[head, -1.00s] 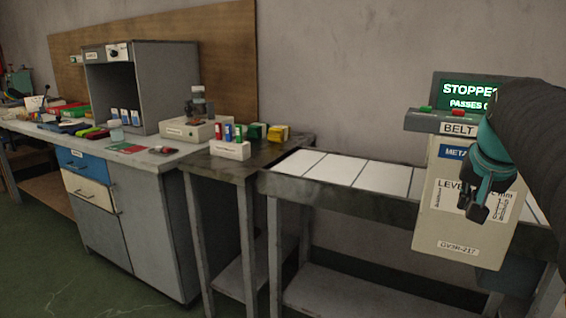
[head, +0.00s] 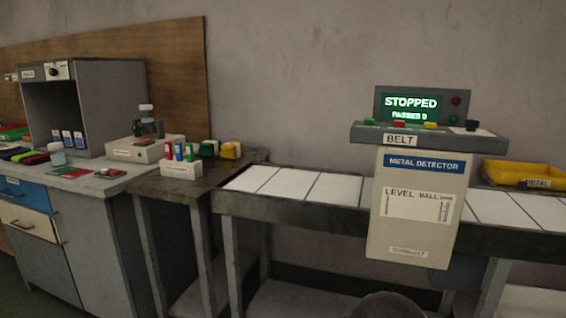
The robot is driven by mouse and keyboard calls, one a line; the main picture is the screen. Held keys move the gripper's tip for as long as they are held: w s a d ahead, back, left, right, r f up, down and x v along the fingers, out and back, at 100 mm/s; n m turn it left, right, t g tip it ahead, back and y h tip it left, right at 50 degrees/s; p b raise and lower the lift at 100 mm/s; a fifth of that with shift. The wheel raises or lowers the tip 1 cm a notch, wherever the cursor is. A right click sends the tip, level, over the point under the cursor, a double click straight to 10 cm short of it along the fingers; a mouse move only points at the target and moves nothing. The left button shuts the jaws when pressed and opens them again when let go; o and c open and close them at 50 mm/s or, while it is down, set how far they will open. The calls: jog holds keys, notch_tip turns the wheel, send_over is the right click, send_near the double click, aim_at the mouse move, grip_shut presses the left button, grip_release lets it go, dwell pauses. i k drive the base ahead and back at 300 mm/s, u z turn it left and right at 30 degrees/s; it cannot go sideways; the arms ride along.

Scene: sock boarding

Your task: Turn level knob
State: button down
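The metal detector (head: 415,235) stands over the conveyor at centre right. Its front panel carries a white label reading LEVEL BALL (head: 418,204) with a small scale. A dark knob-like part (head: 471,126) sits at the right end of the grey console (head: 430,138) on top; its marking is too small to read. My gripper is out of view. A dark rounded shape at the bottom edge seems to be part of my arm.
The screen (head: 420,103) reads STOPPED and PASSES 0. Coloured buttons (head: 430,125) line the console. A yellow tray (head: 520,174) marked METAL stands at right. The conveyor belt (head: 285,184) is empty left of the detector. A grey cabinet (head: 110,105) with a round knob stands far left.

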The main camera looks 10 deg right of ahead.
aim_at(472, 125)
jog(key=z, duration=1.35)
jog(key=k, duration=1)
jog(key=u, duration=0.85)
jog(key=i, duration=0.65)
jog(key=z, duration=0.55)
jog(key=i, duration=0.6)
jog(key=z, duration=0.6)
